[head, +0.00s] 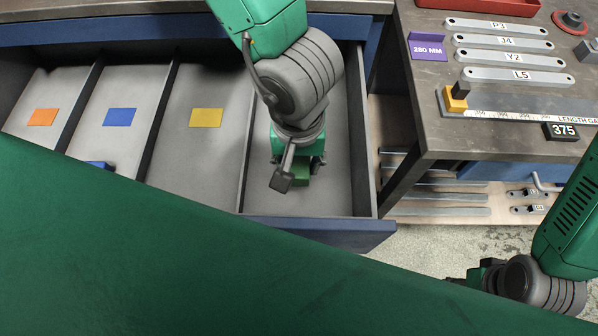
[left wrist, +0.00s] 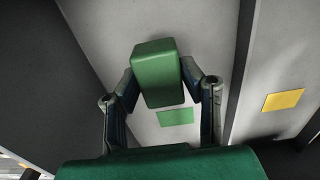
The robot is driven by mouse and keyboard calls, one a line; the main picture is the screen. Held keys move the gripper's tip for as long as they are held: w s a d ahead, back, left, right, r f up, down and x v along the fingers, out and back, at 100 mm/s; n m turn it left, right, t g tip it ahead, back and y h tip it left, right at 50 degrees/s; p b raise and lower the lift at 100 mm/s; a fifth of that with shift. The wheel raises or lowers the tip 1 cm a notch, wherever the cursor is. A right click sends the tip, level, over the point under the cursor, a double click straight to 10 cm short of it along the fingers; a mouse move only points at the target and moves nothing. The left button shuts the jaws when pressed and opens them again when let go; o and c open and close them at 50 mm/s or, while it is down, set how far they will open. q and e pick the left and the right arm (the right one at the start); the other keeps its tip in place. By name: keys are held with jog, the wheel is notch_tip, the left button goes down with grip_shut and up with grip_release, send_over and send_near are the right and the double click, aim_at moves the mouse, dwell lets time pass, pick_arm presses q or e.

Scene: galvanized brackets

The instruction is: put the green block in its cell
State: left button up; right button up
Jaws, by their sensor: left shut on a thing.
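The green block (head: 299,174) is in the grip of my left gripper (head: 297,164), inside the rightmost cell of the open drawer. In the left wrist view the green block (left wrist: 160,72) sits between the two fingers of my left gripper (left wrist: 166,82). A flat green patch (left wrist: 176,117) on the cell floor shows just past the block's edge. I cannot tell how much gap lies between block and floor. My right gripper (head: 484,276) is partly in view at the lower right, and its fingers do not show clearly.
Dividers part the drawer (head: 320,231) into cells with orange (head: 43,117), blue (head: 119,117) and yellow (head: 206,118) patches. A blue block (head: 99,164) is partly hidden at the left. A bench (head: 430,95) with labelled bars stands right of the drawer. A large green surface covers the foreground.

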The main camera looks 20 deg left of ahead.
aim_at(299, 175)
pick_arm(q)
notch_tip(299, 175, down, 4)
jog(key=shift+a+f+b, duration=0.1)
jog(key=shift+b, duration=0.65)
jog(key=o, duration=1.3)
jog(key=shift+c, duration=0.2)
notch_tip(299, 175, up, 12)
jog(key=p, duration=0.4)
jog(key=shift+p, duration=0.4)
jog(key=shift+r, duration=0.2)
